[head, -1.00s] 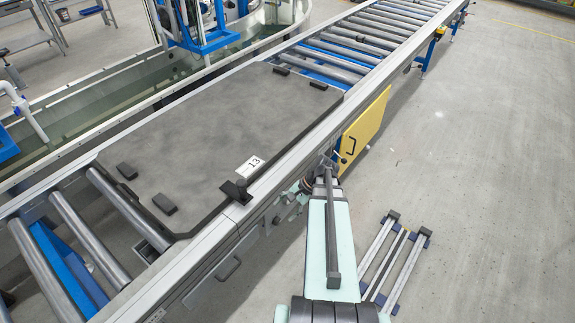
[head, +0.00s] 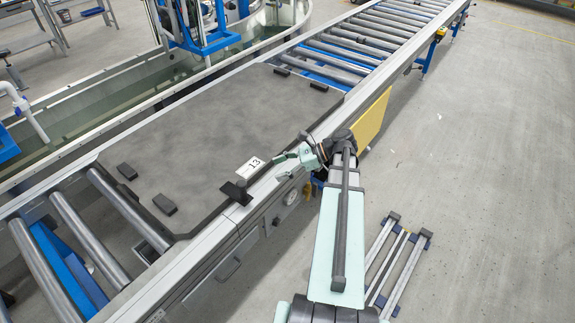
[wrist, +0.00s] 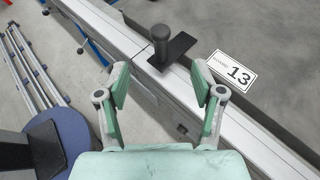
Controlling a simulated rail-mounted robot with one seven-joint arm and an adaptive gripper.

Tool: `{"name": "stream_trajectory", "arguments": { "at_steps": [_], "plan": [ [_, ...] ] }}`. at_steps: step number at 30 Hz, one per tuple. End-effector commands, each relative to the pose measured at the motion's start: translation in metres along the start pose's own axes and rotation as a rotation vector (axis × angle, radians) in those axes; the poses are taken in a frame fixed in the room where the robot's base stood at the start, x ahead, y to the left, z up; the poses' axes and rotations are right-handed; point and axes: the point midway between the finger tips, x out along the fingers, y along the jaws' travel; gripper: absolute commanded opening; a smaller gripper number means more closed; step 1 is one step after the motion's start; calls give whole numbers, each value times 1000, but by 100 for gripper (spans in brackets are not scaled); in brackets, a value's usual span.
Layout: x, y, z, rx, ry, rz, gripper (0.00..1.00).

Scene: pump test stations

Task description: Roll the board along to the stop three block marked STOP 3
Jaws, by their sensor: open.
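The board (head: 215,125) is a wide dark grey slab lying flat on the roller conveyor, with small black blocks near its corners and a white label 13 (head: 251,166) on its near edge. A black post on a flat plate (head: 237,191) stands at that edge; it also shows in the wrist view (wrist: 162,45). My gripper (head: 281,167) is open and empty over the near rail, to the right of the post. In the wrist view the post appears beyond and between the spread green fingers (wrist: 168,76), apart from them. I cannot make out a block marked STOP 3.
Bare rollers (head: 125,208) lie at the lower left, and more rollers (head: 345,50) run to the upper right. A yellow panel (head: 372,120) hangs beside the rail near my arm. A rail rack (head: 395,260) lies on the floor. A water tank (head: 85,115) is behind the conveyor.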

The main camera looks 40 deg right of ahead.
Motion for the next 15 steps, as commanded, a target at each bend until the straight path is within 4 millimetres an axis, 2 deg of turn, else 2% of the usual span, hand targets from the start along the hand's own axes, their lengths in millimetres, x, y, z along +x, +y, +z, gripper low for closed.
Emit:
{"name": "stream_trajectory", "arguments": {
  "at_steps": [15],
  "plan": [
    [94,1,1,-2,0,2,67]
  ]
}}
